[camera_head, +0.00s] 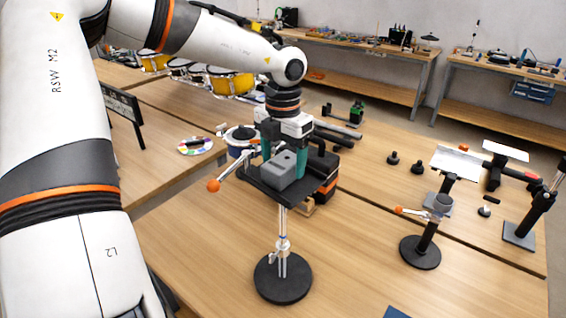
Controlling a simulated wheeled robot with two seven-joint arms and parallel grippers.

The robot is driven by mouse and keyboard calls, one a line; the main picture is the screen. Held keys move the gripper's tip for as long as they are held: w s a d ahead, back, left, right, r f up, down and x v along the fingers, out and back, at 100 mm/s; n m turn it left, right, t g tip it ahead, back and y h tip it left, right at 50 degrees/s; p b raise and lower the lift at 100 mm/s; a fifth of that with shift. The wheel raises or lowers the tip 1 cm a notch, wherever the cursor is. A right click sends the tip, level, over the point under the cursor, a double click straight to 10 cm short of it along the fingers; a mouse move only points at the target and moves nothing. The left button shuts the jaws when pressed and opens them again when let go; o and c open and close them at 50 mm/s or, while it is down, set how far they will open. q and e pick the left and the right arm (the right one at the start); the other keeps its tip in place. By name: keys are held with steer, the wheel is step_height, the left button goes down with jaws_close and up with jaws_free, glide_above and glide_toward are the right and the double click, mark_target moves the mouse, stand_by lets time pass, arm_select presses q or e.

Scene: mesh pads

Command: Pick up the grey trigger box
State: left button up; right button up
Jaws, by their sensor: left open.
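The grey trigger box (287,170) sits on a small black platform (250,178) on top of a stand with a round black base (283,279). My left gripper (283,157) is above and around the box, pointing down. Its teal fingers are open, one at the left and one at the right of the box. The gripper body hides part of the box's far side. I cannot tell whether the fingers touch it. My right gripper is not in view.
An arm with an orange ball knob (214,185) sticks out left of the platform. A black and orange case (325,178) stands close behind. A second round-based stand (420,252) is at the right. The table front is mostly clear.

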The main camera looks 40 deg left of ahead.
arm_select(q)
step_height(320, 180, down, 2)
steer(key=shift+a+f, duration=0.1)
steer(key=shift+f, duration=0.1)
steer(key=shift+r, duration=0.1)
steer(key=shift+c, duration=1.4)
steer(key=c, duration=0.9)
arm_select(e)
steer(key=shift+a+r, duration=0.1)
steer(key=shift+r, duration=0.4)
